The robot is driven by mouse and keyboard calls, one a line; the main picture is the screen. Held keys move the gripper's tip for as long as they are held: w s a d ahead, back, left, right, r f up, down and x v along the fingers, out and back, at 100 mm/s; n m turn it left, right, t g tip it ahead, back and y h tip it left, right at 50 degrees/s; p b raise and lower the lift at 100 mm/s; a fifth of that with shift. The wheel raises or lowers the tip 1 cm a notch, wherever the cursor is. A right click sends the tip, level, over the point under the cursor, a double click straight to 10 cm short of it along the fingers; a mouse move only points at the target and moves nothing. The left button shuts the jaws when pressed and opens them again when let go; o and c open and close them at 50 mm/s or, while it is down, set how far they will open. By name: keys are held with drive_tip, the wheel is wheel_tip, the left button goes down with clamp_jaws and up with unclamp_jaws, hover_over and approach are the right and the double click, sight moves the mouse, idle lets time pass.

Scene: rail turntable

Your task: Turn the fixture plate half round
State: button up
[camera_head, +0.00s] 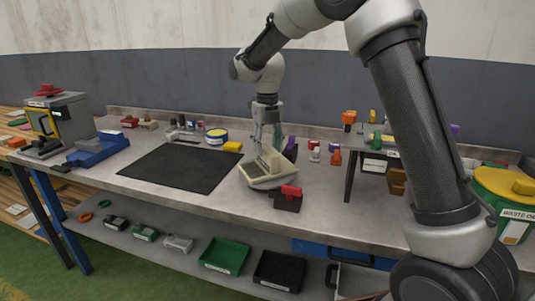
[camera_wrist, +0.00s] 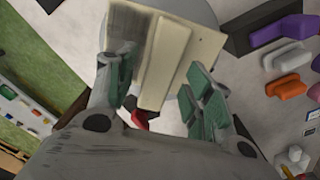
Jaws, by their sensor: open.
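The cream fixture plate (camera_head: 256,178) sits on a round grey turntable at the bench's front middle, with a raised bar (camera_head: 270,157) standing on it. In the wrist view the plate (camera_wrist: 195,47) and its bar (camera_wrist: 165,60) fill the top middle. My gripper (camera_head: 266,143) points down over the plate. In the wrist view its green-padded fingers (camera_wrist: 160,78) are open, one on each side of the bar. I cannot tell whether either finger touches it. A dark block with a red part (camera_head: 290,192) stands just right of the plate at the front edge.
A black mat (camera_head: 183,167) lies left of the plate. A yellow block (camera_head: 233,147) lies behind it, and purple, red and orange pieces (camera_head: 336,157) stand to the right. A raised shelf (camera_head: 390,143) stands farther right. The lower shelf holds a green bin (camera_head: 225,255).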

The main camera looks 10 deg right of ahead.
wheel_tip(320, 180, up, 9)
drive_tip(key=shift+f, duration=0.15)
